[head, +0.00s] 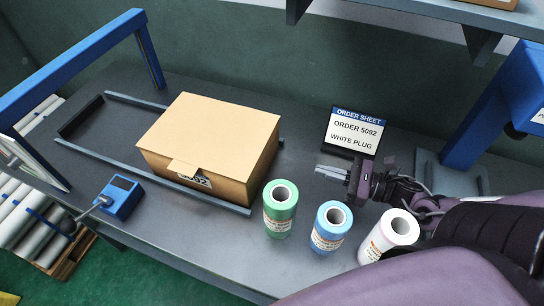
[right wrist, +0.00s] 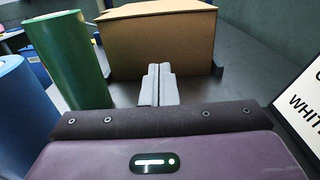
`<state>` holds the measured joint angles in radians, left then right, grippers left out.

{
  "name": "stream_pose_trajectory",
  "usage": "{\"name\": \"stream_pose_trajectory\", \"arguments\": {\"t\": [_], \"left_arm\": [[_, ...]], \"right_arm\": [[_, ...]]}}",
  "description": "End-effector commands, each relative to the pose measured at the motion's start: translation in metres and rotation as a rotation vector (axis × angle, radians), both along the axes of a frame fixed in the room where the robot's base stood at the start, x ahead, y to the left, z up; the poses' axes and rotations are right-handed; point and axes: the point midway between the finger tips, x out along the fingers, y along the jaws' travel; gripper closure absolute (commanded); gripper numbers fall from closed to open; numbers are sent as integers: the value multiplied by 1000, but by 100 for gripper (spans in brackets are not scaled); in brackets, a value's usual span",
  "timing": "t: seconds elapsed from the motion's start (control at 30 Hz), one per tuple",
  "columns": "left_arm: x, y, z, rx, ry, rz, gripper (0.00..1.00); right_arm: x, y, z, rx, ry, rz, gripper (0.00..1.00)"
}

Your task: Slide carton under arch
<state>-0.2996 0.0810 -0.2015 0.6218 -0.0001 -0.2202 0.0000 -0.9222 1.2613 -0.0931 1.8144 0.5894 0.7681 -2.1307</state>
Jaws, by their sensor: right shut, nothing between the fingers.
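A tan cardboard carton (head: 208,145) sits between two grey rails (head: 110,160) on the dark bench, with a label on its near side. A blue arch (head: 75,70) stands at the far left of the bench, to the left of the carton and apart from it. My right gripper (head: 331,172) is shut and empty, to the right of the carton with a gap between, its fingers pointing at it. In the right wrist view the closed fingers (right wrist: 158,84) point at the carton's side (right wrist: 158,42). My left gripper is out of view.
A green roll (head: 279,210), a blue roll (head: 330,228) and a white roll (head: 388,236) stand along the bench's front edge, near my right arm. An order sheet (head: 354,132) reading "ORDER 5092 WHITE PLUG" stands behind the gripper. A black stop (head: 80,117) lies at the rails' left end.

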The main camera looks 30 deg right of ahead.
Motion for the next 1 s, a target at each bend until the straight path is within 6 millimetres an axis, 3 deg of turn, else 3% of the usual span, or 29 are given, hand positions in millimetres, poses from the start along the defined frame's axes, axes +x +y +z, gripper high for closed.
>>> {"name": "stream_pose_trajectory", "arguments": {"t": [0.23,0.6,1.0], "left_arm": [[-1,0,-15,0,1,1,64],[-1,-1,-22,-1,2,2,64],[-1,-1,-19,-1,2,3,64]], "right_arm": [[33,27,0,1,-9,-4,100],[74,62,2,3,-6,-7,100],[96,84,1,1,-1,-6,100]]}}
